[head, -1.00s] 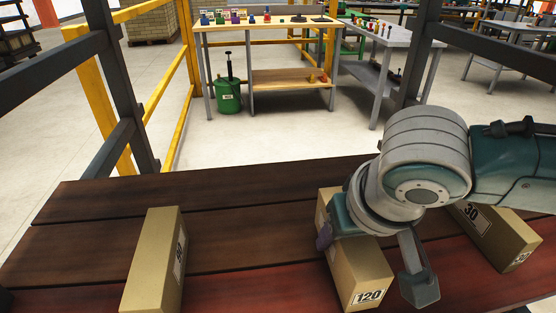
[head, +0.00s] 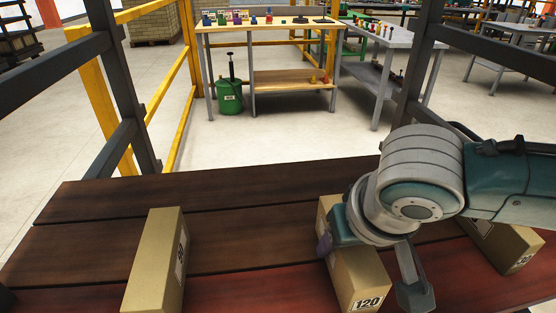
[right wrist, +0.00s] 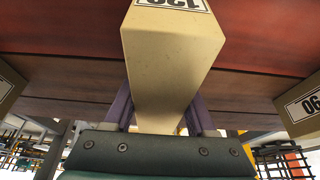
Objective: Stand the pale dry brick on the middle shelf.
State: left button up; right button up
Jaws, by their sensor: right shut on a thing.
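A pale brick with a "120" label (head: 360,277) is on or just above the dark red wooden shelf (head: 255,235) in the head view. My right gripper (head: 338,238) is shut on it from above, at its far part. In the right wrist view the same pale brick (right wrist: 170,55) lies between the two purple fingers of the right gripper (right wrist: 160,112). I cannot tell whether its underside touches the boards. My left gripper is not in view.
One pale brick (head: 157,265) stands on the shelf at left, another (head: 510,246) at right, partly behind my arm. Bare boards separate them from the held brick. Dark frame posts (head: 122,95) rise at the shelf's far side. A workbench (head: 265,26) stands beyond.

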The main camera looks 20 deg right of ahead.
jog(key=o, duration=1.3)
jog(key=shift+o, duration=0.2)
jog(key=shift+f, duration=0.1)
